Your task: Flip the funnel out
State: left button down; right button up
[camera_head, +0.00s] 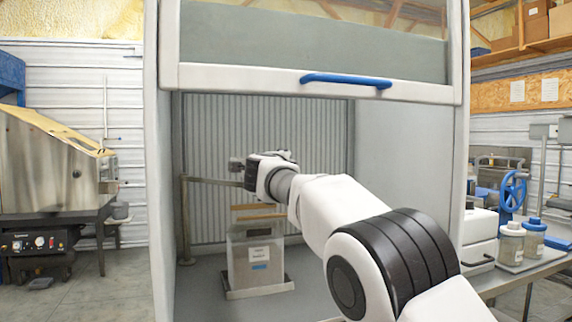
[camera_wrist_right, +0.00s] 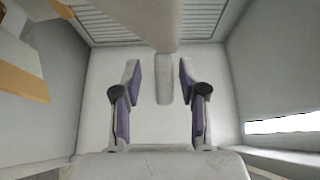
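My right gripper (camera_head: 243,166) reaches into the booth from the right, above a pale box-shaped hopper (camera_head: 240,248) with a label on its front. In the right wrist view the gripper (camera_wrist_right: 158,66) is open, its two purple-lined fingers well apart. A short pale bar (camera_wrist_right: 165,88) lies between the fingers, with a gap on each side. It joins a wider pale rounded piece (camera_wrist_right: 150,20) at the top. I cannot tell for certain whether these belong to the funnel, and no clear funnel shape shows in the head view. My left gripper is not in view.
A post (camera_head: 184,215) with a horizontal bar stands left of the hopper. Wooden strips (camera_head: 258,217) lie at the hopper's top. The booth's raised sash has a blue handle (camera_head: 345,80). Side walls bound the booth. Bottles and a blue wheel (camera_head: 513,192) are outside, right.

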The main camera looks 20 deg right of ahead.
jog(key=shift+a+r, duration=0.1)
jog(key=shift+s, duration=0.15)
jog(key=v, duration=1.1)
jog(key=shift+s+a, duration=0.2)
jog(key=shift+s, duration=0.15)
